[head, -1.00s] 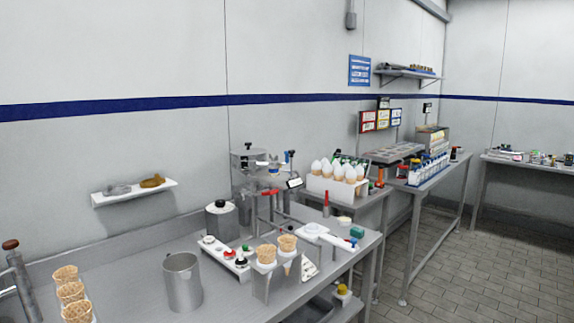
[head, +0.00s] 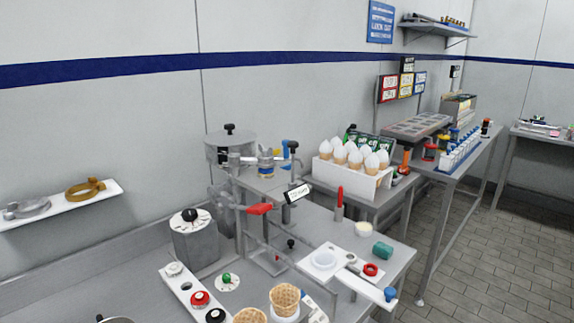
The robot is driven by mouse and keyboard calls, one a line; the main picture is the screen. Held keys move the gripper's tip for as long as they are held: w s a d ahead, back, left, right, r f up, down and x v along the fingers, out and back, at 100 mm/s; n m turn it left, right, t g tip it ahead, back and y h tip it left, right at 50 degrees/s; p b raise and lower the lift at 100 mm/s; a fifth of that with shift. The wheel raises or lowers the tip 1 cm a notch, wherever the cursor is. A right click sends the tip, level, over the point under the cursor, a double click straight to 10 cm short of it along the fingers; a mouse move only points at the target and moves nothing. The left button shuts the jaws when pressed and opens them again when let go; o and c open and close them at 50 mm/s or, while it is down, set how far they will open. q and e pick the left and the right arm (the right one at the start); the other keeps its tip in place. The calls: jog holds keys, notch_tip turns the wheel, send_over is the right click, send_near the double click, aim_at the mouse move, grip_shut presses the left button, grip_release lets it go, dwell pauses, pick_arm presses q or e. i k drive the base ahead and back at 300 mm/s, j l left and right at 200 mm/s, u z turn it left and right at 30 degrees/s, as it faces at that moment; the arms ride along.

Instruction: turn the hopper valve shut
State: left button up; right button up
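A round grey metal hopper-like vessel (head: 229,146) with a black knob on its lid stands at the back of the near table, by the wall. Beside it on the right is a fitting (head: 266,161) with a blue upright handle (head: 285,149). Below, a red handle (head: 260,208) sits on a metal frame, next to a dark cylinder with a white label (head: 297,193). I cannot tell which handle is the hopper valve, or whether it is open or shut. Neither of my grippers is in view.
The near steel table (head: 75,299) holds a lidded grey canister (head: 195,241), a white strip with coloured knobs (head: 181,286), waffle cones (head: 285,298) and a white arm-like device (head: 341,269). A rack of white-topped cones (head: 350,178) stands behind. Tiled floor (head: 480,262) is clear at right.

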aim_at(288, 167)
jog(key=i+l+u, duration=0.1)
jog(key=l, duration=0.25)
jog(key=i+l+u, duration=0.1)
jog(key=i+l, duration=0.15)
jog(key=l, duration=0.15)
jog(key=i+l, duration=0.15)
jog(key=l, duration=0.2)
jog(key=i+l+u, duration=0.15)
jog(key=l, duration=0.25)
